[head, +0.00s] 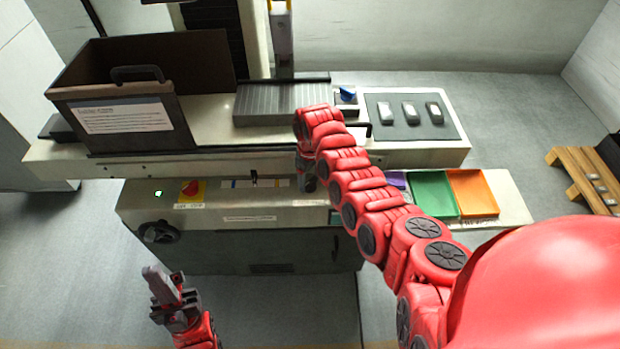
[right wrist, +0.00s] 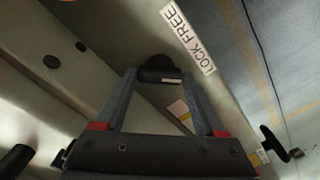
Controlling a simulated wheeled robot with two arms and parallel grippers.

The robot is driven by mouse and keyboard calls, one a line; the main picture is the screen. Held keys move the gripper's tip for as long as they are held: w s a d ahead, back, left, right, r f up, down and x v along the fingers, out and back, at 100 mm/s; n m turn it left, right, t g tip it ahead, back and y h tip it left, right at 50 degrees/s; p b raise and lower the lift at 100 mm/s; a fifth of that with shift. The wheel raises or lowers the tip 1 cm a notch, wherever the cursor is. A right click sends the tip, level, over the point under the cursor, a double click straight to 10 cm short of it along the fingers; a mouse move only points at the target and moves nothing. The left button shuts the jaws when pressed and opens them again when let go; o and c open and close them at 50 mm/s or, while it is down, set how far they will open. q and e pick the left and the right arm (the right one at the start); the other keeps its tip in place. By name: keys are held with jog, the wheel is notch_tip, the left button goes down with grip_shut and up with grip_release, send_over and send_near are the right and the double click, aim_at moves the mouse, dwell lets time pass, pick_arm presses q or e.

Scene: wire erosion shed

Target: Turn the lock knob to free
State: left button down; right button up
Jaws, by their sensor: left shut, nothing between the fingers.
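In the right wrist view a dark, rounded lock knob (right wrist: 160,69) sits on the pale machine face beside a white "LOCK FREE" label (right wrist: 188,38). The two fingers of my right gripper (right wrist: 159,76) stand apart, one on each side of the knob; whether they press on it I cannot tell. In the head view my right arm reaches to the machine front, and its wrist hides most of that gripper and the knob. My left gripper (head: 160,283) is shut and empty, low at the left, in front of the machine and apart from it.
The machine front carries a red stop button (head: 190,188) and a black hand knob (head: 158,231). A brown open box (head: 110,110) stands on top at left. Green (head: 433,193) and orange (head: 473,192) trays lie right of my arm. A blue knob (head: 347,94) sits behind.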

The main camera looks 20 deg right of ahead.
jog(key=c, duration=0.8)
jog(key=shift+c, duration=0.2)
